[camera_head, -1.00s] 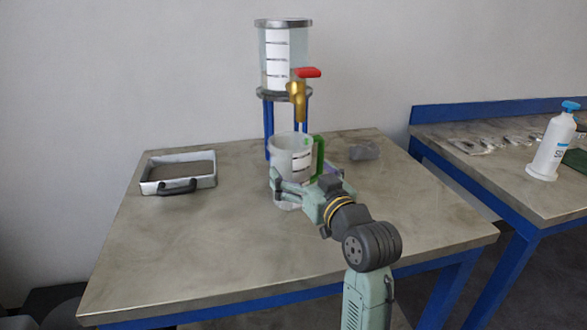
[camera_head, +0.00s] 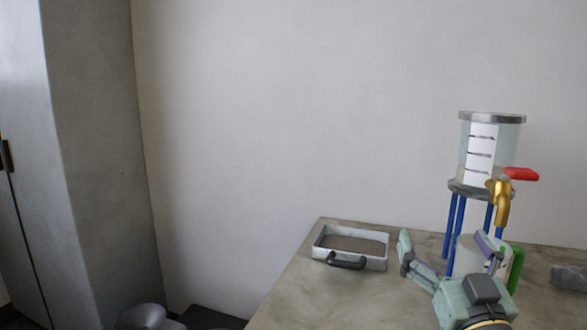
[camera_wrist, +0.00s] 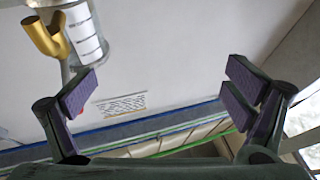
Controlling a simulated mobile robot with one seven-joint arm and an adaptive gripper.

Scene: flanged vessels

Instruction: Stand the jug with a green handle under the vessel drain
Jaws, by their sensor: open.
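The clear vessel (camera_head: 490,150) stands on blue legs, with a brass drain (camera_head: 501,204) and red lever (camera_head: 521,174). The pale jug (camera_head: 468,254) stands upright on the table below the drain, its green handle (camera_head: 515,270) on the right. Whether it is exactly under the spout I cannot tell. My gripper (camera_head: 447,246) is open in front of the jug and hides part of it. In the wrist view my gripper (camera_wrist: 160,90) has nothing between its fingers; the vessel (camera_wrist: 85,35) and brass drain (camera_wrist: 47,38) show at top left.
A shallow white tray (camera_head: 379,261) with a black handle sits on the table (camera_head: 305,290) to the left. A grey translucent item (camera_head: 570,277) lies at the right. A grey cabinet (camera_head: 95,150) stands far left. Table between tray and gripper is clear.

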